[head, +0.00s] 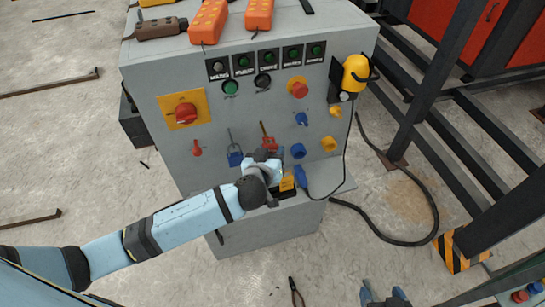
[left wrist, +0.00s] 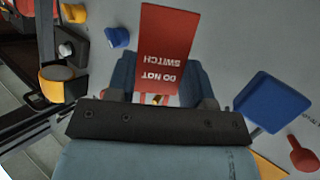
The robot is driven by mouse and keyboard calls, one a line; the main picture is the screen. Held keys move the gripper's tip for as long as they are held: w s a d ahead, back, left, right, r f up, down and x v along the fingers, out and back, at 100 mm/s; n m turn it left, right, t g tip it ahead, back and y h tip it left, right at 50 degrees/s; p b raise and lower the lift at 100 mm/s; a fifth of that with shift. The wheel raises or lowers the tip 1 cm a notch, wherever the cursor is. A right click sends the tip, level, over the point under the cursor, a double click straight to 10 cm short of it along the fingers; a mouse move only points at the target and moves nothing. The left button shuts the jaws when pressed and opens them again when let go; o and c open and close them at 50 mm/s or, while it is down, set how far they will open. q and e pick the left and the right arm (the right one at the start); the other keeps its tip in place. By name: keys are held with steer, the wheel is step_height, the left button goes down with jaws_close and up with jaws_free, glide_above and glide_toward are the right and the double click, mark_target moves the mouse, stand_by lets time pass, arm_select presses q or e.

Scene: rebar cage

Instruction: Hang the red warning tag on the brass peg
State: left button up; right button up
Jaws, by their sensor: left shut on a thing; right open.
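The red warning tag (left wrist: 165,48) carries the words "DO NOT SWITCH", upside down in the left wrist view. My left gripper (left wrist: 158,92) is shut on the tag's end, and the tag sticks out past the fingers. In the head view my left gripper (head: 268,157) is at the cabinet's front, with the red tag (head: 267,139) just above it. A small brass-coloured bit shows between the fingers in the left wrist view; I cannot tell whether it is the peg. I cannot make out the brass peg in the head view. My right gripper (head: 385,294) is open and empty at the bottom edge.
The grey cabinet (head: 215,232) has a red rotary switch (head: 185,112), a blue tag (head: 235,157) left of my gripper, and blue and yellow sockets. A yellow lamp (head: 355,73) and a black cable are at right. Orange boxes lie on top. Pliers (head: 296,291) lie on the floor.

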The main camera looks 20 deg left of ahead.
arm_select(q)
steer(key=shift+w+a+f+b, duration=0.15)
steer(key=shift+w+a+b, duration=0.1)
steer(key=shift+w+a, duration=0.25)
steer(key=shift+w+a+f+b, duration=0.15)
steer(key=shift+w+a+b, duration=0.1)
steer(key=shift+w, duration=0.35)
steer(key=o, duration=1)
steer(key=shift+s, duration=0.1)
